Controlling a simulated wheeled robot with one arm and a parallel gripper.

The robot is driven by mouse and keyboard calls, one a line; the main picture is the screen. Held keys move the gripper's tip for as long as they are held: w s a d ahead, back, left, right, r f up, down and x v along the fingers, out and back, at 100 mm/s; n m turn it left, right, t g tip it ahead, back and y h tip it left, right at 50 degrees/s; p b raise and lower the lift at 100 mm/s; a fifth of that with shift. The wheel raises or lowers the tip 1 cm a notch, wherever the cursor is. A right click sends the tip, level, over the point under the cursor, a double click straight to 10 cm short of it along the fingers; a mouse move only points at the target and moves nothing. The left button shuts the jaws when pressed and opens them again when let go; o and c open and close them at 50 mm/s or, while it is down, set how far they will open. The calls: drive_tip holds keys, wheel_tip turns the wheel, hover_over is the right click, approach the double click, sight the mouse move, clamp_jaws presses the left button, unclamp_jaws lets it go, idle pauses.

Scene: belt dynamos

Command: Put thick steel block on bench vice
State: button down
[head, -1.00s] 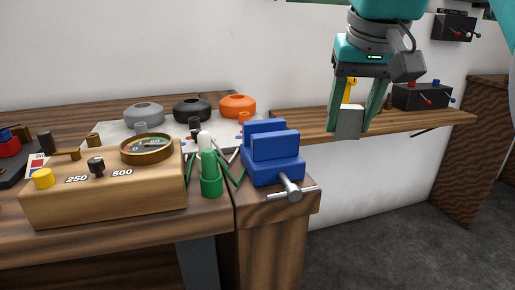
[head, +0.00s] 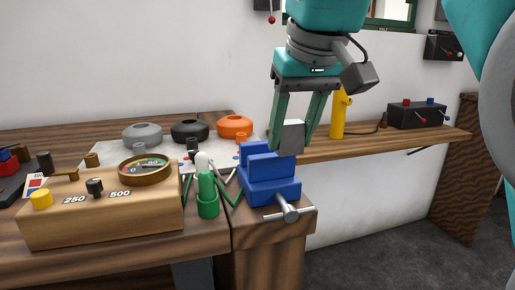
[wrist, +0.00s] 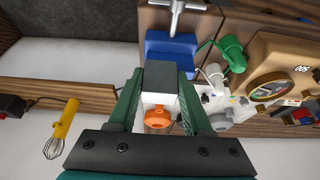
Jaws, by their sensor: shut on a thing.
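The thick steel block (head: 291,137) is a grey block held between the green fingers of my gripper (head: 296,138). In the head view it shows at the top right of the blue bench vice (head: 270,190), partly in front of its rear jaw. I cannot tell whether the block touches the vice. The wrist view shows the block (wrist: 160,77) between both fingers, with the blue vice (wrist: 170,48) just beyond it. The vice stands on the right end of the wooden bench, its silver handle (head: 288,212) facing front.
A green cylinder holder (head: 208,195) and a wooden meter box (head: 105,205) stand left of the vice. Grey, black and orange round parts (head: 235,127) lie behind. A wall shelf (head: 370,142) at right carries a yellow tool (head: 339,115) and a black box (head: 416,115).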

hover_over(267, 151)
drive_tip(key=s, duration=0.3)
drive_tip(key=shift+w+f, duration=0.15)
drive_tip(key=shift+f, duration=0.25)
drive_tip(key=shift+f+b, duration=0.3)
drive_tip(key=shift+f, duration=1.35)
drive_tip(key=shift+f, duration=0.4)
drive_tip(key=shift+f+b, duration=0.25)
drive_tip(key=shift+b, duration=0.05)
drive_tip(key=shift+c, duration=1.6)
unclamp_jaws()
